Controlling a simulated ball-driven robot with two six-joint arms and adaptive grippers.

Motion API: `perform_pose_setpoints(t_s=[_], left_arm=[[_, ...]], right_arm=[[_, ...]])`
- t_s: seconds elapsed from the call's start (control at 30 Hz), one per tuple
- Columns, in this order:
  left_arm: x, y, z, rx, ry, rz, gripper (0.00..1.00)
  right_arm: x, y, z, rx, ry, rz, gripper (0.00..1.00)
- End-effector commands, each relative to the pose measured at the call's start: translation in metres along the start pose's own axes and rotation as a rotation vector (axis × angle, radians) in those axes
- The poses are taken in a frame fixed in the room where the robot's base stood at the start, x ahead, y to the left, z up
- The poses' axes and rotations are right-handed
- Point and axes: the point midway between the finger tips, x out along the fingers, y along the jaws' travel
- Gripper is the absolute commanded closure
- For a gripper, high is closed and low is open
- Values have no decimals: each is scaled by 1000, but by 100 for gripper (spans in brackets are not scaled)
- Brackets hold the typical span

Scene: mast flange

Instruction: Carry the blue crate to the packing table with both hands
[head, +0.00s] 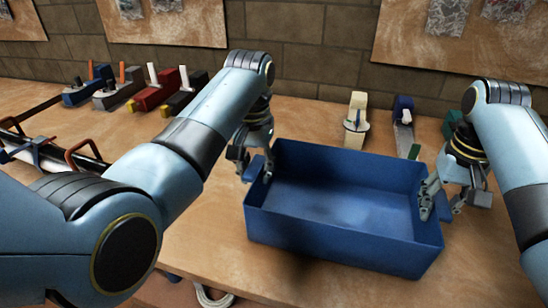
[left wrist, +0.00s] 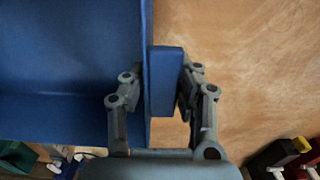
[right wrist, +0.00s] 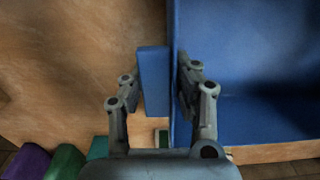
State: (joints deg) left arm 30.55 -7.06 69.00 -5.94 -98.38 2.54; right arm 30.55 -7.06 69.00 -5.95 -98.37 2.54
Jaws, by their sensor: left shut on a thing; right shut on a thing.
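The blue crate (head: 335,235) is open-topped and looks empty. It is upright and roughly level at the front of the wooden workbench (head: 215,235); I cannot tell whether it touches the bench top. My left gripper (head: 257,168) is shut on the crate's left end, and my right gripper (head: 434,196) is shut on its right end. In the left wrist view, the fingers (left wrist: 158,82) straddle the crate wall and a blue handle block (left wrist: 166,80). In the right wrist view, the fingers (right wrist: 160,82) grip the matching block (right wrist: 153,75). I cannot identify the packing table.
Several hand planes (head: 155,92) stand at the back left. Clamps (head: 60,155) lie at the left edge. A cream tool (head: 355,120) and a blue tool (head: 403,125) stand behind the crate. A brick wall (head: 300,45) closes the back. A coiled cable (head: 213,297) lies below the bench's front edge.

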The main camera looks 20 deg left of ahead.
Motion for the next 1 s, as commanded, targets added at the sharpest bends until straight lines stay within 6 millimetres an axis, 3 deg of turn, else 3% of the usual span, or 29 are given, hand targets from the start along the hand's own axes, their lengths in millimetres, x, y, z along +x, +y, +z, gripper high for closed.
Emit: perform_pose_setpoints(t_s=[0.13,0.17,0.33,0.67,1.0], left_arm=[[15,-7,0,-4,0,-16,100],[13,-7,0,-4,-1,-16,70],[10,-5,0,-3,-1,-12,48],[5,-2,0,-2,1,-7,48],[-50,-3,-1,-2,2,-8,48]], right_arm=[[15,7,0,4,0,16,100],[13,7,0,4,-1,16,70],[11,5,0,3,-1,12,48],[11,3,0,2,-1,7,48],[10,2,0,1,-1,5,48]])
